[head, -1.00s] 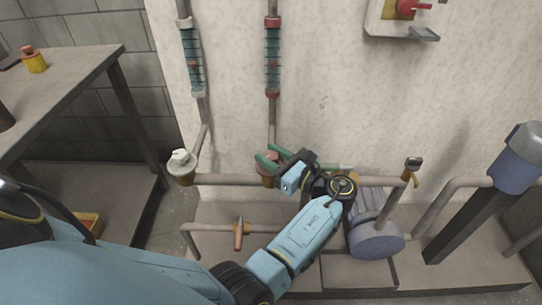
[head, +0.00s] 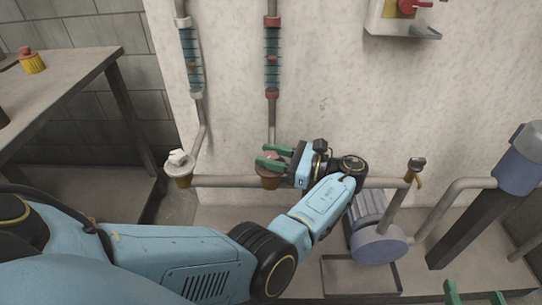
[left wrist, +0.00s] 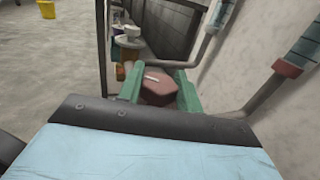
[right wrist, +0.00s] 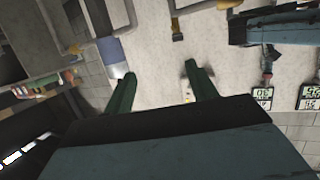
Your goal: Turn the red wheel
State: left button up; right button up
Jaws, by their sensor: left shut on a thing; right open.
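The red wheel (left wrist: 158,91) is a dull red knob with a pale mark on top. In the head view it shows only in part, on the valve (head: 269,168) where the middle vertical pipe meets the horizontal pipe. My left gripper (head: 271,156) reaches in from the right with its green fingers on either side of the wheel. In the left wrist view the fingers (left wrist: 160,92) are shut on the wheel. My right gripper (head: 476,297) is at the bottom right of the head view, open and empty, away from the wheel. It also shows open in the right wrist view (right wrist: 158,85).
A white-topped valve (head: 178,160) stands to the left on the same pipe. A blue-grey pump (head: 377,243) and a small yellow-stemmed valve (head: 415,170) are to the right. A table (head: 62,82) is at left.

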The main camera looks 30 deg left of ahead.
aim_at(270, 155)
pick_arm(q)
jog(key=o, duration=1)
jog(key=shift+a, duration=0.1)
pick_arm(e)
jog(key=shift+f, duration=0.1)
pick_arm(q)
jog(key=shift+r, duration=0.2)
notch_tip(270, 155, up, 3)
jog(key=shift+f+p, duration=0.1)
jog(key=shift+p, duration=0.95)
notch_tip(270, 155, up, 4)
jog(key=p, duration=0.2)
jog(key=shift+p, duration=0.35)
notch_tip(270, 155, up, 2)
jog(key=shift+r+p, duration=0.1)
jog(key=shift+p, duration=0.45)
jog(key=shift+r, duration=0.25)
pick_arm(e)
jog(key=s+d+f+g+h, duration=0.2)
jog(key=s+d+f+g, duration=0.1)
jog(key=s+f+g, duration=0.2)
jog(key=s+d+f+g+h, duration=0.1)
jog(key=s+d+f+g, duration=0.3)
jog(key=f, duration=0.6)
jog(key=shift+s+d+f+m+g+h, duration=0.2)
jog(key=shift+s+m+g+h, duration=0.2)
jog(key=shift+s+g, duration=0.85)
